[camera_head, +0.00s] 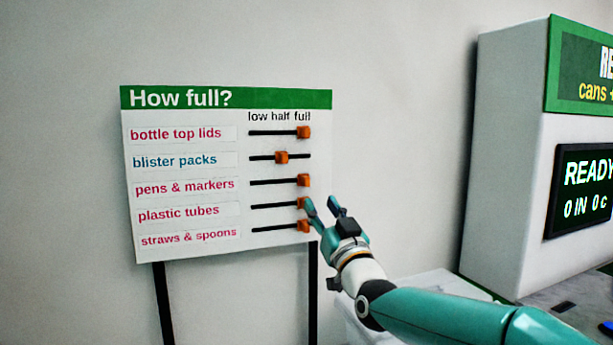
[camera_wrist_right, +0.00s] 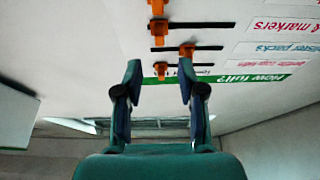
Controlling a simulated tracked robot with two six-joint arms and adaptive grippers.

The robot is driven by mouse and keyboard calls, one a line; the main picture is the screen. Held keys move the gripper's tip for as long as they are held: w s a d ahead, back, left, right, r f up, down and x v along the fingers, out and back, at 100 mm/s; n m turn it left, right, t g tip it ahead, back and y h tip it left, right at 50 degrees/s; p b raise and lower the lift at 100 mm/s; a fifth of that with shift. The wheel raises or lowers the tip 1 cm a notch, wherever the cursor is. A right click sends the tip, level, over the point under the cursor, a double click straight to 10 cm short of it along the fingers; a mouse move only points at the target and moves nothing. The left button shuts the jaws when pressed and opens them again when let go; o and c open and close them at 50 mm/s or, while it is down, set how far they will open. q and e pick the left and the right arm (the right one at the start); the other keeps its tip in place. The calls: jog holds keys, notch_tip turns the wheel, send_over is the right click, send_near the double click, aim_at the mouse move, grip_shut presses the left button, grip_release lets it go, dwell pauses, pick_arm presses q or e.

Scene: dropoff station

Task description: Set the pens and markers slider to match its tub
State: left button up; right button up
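The pens & markers slider has an orange knob (camera_head: 303,180) at the right end of its black track, under the word full. In the right wrist view, which is turned upside down, this knob (camera_wrist_right: 159,30) is above the fingertips in the picture. My right gripper (camera_head: 322,204) is open and empty, just below and right of that knob, beside the plastic tubes knob (camera_head: 301,203). It also shows open in the wrist view (camera_wrist_right: 160,70), apart from the pens & markers knob. My left gripper is out of view. No tub of pens shows.
The "How full?" board (camera_head: 185,249) stands on black legs. The bottle top lids knob (camera_head: 304,132) and straws & spoons knob (camera_head: 303,225) are at full; the blister packs knob (camera_head: 281,157) is at half. A white machine (camera_head: 508,170) stands right, with clear wall between.

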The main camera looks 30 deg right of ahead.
aim_at(308, 183)
jog(key=p+x, duration=0.3)
jog(key=x, duration=0.5)
jog(key=shift+r, duration=0.2)
jog(key=shift+w+d+r+p, duration=0.1)
jog(key=shift+w+d+p, duration=0.1)
jog(key=shift+w+p, duration=0.35)
jog(key=shift+c, duration=0.2)
grip_shut()
